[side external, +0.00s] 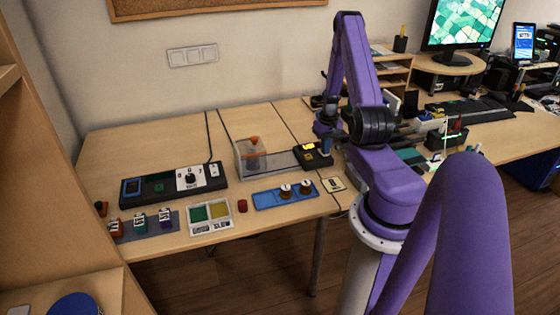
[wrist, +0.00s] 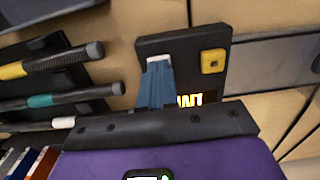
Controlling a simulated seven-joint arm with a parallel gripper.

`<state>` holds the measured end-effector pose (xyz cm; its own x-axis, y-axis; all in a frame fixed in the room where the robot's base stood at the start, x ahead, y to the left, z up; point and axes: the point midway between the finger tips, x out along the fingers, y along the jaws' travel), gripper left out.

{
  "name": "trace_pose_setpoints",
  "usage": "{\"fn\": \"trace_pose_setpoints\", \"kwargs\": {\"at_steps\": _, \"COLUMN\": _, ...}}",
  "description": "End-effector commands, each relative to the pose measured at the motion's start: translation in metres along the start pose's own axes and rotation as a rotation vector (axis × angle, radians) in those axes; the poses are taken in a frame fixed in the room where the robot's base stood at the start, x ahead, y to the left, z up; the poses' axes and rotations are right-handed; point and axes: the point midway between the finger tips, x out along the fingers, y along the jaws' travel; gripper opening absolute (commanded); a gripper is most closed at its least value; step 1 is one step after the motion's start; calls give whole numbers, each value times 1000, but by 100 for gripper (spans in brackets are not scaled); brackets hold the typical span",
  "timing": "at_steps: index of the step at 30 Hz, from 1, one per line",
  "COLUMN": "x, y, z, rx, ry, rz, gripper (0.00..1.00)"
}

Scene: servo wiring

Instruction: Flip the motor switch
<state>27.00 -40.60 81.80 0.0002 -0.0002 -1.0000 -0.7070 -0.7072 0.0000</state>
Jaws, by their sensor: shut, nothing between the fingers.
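A black switch box (side external: 314,157) with yellow parts on top sits on the table under the end of my arm in the side view. In the wrist view the black box (wrist: 185,68) shows a yellow square piece (wrist: 212,61) near its right end and a lit yellow label, partly hidden by my fingers. My gripper (wrist: 158,62) has its blue fingers shut and empty, over the left part of the box. It also shows beside the box in the side view (side external: 325,148). Whether the fingertips touch the box cannot be told.
A clear case with orange parts (side external: 252,154) stands left of the box. A blue plate with knobs (side external: 285,194) lies in front. A black control panel (side external: 174,184) and a green and yellow tray (side external: 209,216) are farther left. Tools with yellow (wrist: 50,62) and teal bands lie left in the wrist view.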

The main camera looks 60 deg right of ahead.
Motion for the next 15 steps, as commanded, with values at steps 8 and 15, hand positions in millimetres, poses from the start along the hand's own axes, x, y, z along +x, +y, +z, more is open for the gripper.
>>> {"fn": "trace_pose_setpoints", "kwargs": {"at_steps": 8, "x": 4, "y": 0, "z": 0, "rx": 0, "ry": 0, "rz": 0, "gripper": 0}}
{"fn": "trace_pose_setpoints", "kwargs": {"at_steps": 15, "x": -1, "y": 0, "z": 0, "rx": 0, "ry": 2, "rz": 0, "gripper": 0}}
